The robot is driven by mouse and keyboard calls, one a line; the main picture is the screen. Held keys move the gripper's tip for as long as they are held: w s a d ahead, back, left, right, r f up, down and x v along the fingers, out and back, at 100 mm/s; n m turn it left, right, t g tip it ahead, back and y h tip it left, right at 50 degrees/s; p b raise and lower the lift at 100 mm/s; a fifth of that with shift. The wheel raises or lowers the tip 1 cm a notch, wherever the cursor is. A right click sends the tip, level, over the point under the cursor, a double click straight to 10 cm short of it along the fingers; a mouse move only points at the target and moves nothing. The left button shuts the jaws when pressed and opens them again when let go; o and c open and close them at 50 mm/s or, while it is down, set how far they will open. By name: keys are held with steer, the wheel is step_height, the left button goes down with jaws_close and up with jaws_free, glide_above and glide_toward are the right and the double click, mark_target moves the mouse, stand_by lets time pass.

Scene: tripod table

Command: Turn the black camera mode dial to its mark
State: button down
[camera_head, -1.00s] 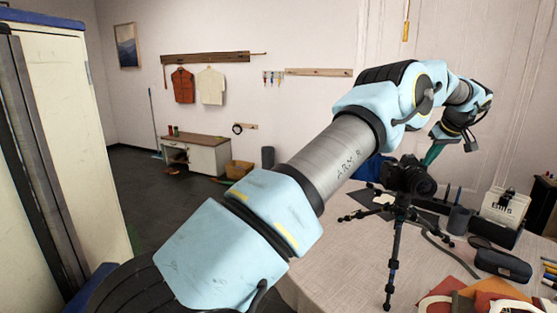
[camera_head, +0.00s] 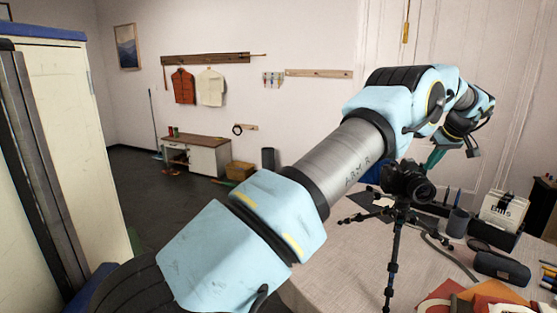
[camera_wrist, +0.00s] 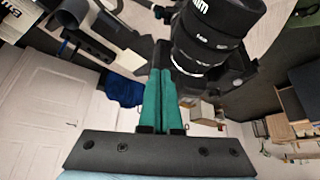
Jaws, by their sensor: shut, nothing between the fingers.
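The black camera (camera_head: 398,180) stands upright on a black tripod (camera_head: 396,245) on the table. Its lens points toward the lower right in the head view. In the wrist view the lens (camera_wrist: 208,38) fills the top, right of the fingertips. My gripper (camera_head: 433,157) comes down from above at the top of the camera. In the wrist view its two teal fingers (camera_wrist: 160,72) lie together with nothing between them, tips at the dark camera body. Contact cannot be told. The mode dial and its mark cannot be made out in either view.
The pale-clothed table (camera_head: 335,275) also holds a white box (camera_head: 503,210), a dark pouch (camera_head: 502,267), a black cup (camera_head: 458,222) and colored cloths (camera_head: 480,292). The tripod's legs spread out. A tall cabinet (camera_head: 60,130) stands at the left.

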step_height(320, 180, up, 6)
steer(key=p, duration=0.3)
steer(key=shift+s, duration=0.2)
